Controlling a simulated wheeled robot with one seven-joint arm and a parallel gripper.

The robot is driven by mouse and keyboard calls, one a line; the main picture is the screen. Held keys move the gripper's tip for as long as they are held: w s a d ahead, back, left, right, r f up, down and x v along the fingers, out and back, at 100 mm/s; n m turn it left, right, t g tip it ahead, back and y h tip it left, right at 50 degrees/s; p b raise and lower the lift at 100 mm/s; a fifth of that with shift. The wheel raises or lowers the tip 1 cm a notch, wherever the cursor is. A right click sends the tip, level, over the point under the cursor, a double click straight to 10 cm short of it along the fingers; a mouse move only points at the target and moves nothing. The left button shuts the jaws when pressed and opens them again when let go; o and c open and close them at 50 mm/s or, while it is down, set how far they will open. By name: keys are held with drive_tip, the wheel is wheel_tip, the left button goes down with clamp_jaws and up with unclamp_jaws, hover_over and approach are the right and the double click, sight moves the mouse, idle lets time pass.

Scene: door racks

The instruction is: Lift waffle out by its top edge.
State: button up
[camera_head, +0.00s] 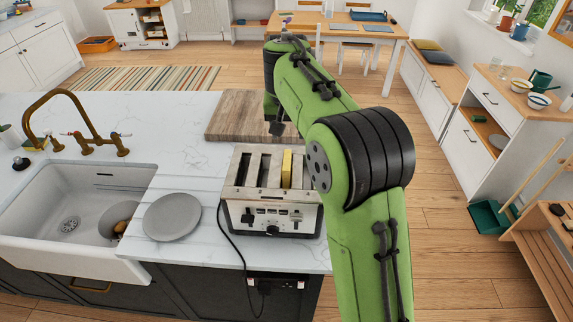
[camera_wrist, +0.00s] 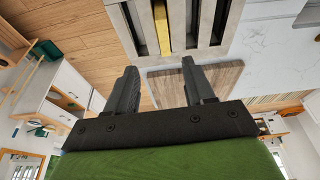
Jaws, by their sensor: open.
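The waffle (camera_head: 287,168) is a yellow slab standing upright in a slot of the toaster, its top edge showing above the metal top. It also shows in the wrist view (camera_wrist: 161,27), top centre, roughly in line with the gap between my fingers. The silver toaster (camera_head: 270,222) stands on the white counter; its other visible slots look empty. My gripper (camera_wrist: 159,66) is open, with nothing between its two dark fingers, and apart from the waffle. In the head view my gripper (camera_head: 276,128) shows partly, above the wooden board behind the toaster; my arm hides part of it.
The wooden board (camera_head: 228,120) lies behind the toaster. A grey plate (camera_head: 172,217) lies to its left, beside the white sink (camera_head: 35,235) with a brass faucet (camera_head: 75,120). A black cord (camera_head: 232,247) hangs over the counter's front. My arm covers the toaster's right side.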

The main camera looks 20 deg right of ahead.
drive_tip(key=x, duration=0.4)
drive_tip(key=w+x, duration=0.1)
drive_tip(key=x, duration=0.2)
drive_tip(key=b+x, duration=0.1)
drive_tip(key=x, duration=0.3)
drive_tip(key=shift+w+a+f, duration=0.1)
drive_tip(key=shift+w+a, duration=0.05)
drive_tip(key=shift+w, duration=0.1)
drive_tip(key=p+x, duration=0.1)
drive_tip(key=x, duration=0.5)
drive_tip(key=shift+s, duration=0.15)
drive_tip(key=c, duration=0.4)
clamp_jaws()
wheel_tip(320, 180, up, 13)
drive_tip(key=p, duration=0.3)
wheel_tip(320, 180, up, 7)
hover_over(287, 161)
drive_tip(key=shift+f, duration=0.1)
